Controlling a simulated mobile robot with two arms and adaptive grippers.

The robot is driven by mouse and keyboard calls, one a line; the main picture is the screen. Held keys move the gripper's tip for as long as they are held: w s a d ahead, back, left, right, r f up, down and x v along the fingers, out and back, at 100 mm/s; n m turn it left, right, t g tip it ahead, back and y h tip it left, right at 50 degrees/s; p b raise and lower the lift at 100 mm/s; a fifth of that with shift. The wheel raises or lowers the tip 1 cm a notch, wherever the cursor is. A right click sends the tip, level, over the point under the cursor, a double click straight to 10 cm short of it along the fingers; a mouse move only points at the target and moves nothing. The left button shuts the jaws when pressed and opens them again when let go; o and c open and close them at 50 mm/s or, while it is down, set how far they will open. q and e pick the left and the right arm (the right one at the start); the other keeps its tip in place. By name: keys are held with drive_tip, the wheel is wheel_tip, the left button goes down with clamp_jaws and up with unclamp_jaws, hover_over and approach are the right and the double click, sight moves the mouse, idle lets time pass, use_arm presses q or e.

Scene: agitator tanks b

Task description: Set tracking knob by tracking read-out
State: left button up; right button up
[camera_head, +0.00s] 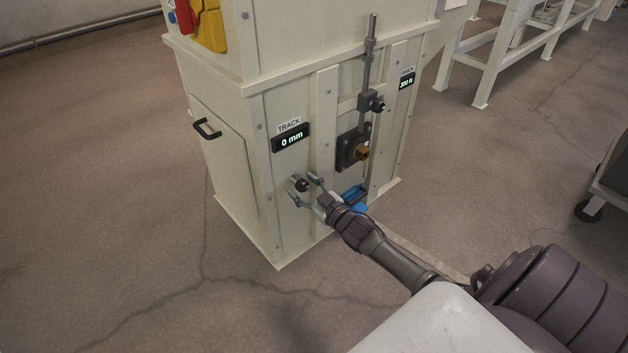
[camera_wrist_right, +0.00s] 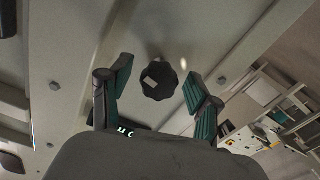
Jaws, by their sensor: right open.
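The tracking read-out (camera_head: 291,139) is a dark display under a TRACK label on the cream cabinet, and it reads 0 mm. The tracking knob (camera_head: 302,184) is a small black knob below the read-out. In the right wrist view the knob (camera_wrist_right: 159,80) is black and lobed with a pale mark, facing the gripper. My right gripper (camera_head: 307,183) is at the knob; in the wrist view its fingers (camera_wrist_right: 158,88) stand apart on both sides of the knob, with gaps and no visible contact. My left gripper is not in view.
To the right on the cabinet are a vertical rod with a clamp (camera_head: 371,103), a black block with an orange knob (camera_head: 353,151), a blue part (camera_head: 354,195) and a second read-out (camera_head: 407,82) reading about 200 N. A black handle (camera_head: 207,128) sits at left. A cart (camera_head: 610,180) stands right.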

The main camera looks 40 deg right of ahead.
drive_tip(key=s, duration=1.1)
drive_tip(key=shift+s+d, duration=0.2)
drive_tip(key=shift+d, duration=0.25)
